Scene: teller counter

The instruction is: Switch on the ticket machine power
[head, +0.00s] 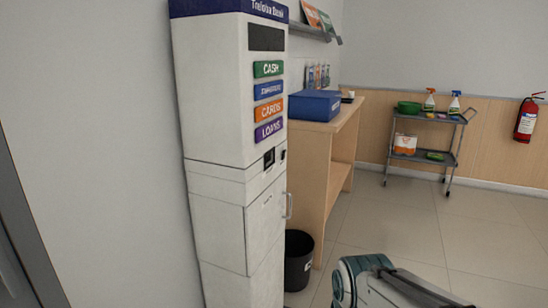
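The ticket machine (218,120) is a tall white cabinet against the grey wall, left of centre in the head view. It has a blue "Bank" header, a dark display panel (266,37), and green, blue, orange and purple buttons marked with words such as CASH, CARDS and LOANS. Below them are a small dark slot (269,158) and another small dark part (283,155) near the right edge. A lower front door (265,225) looks closed, with a pale upright handle (289,205) at its right. I cannot make out a power switch. My gripper is not in view.
A wooden counter (311,160) with a blue box (315,106) stands just beyond the machine. A black bin (298,262) is on the floor in front of it. A grey trolley (447,158) and a fire extinguisher (526,119) are farther back. Tiled floor (400,225) is clear between.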

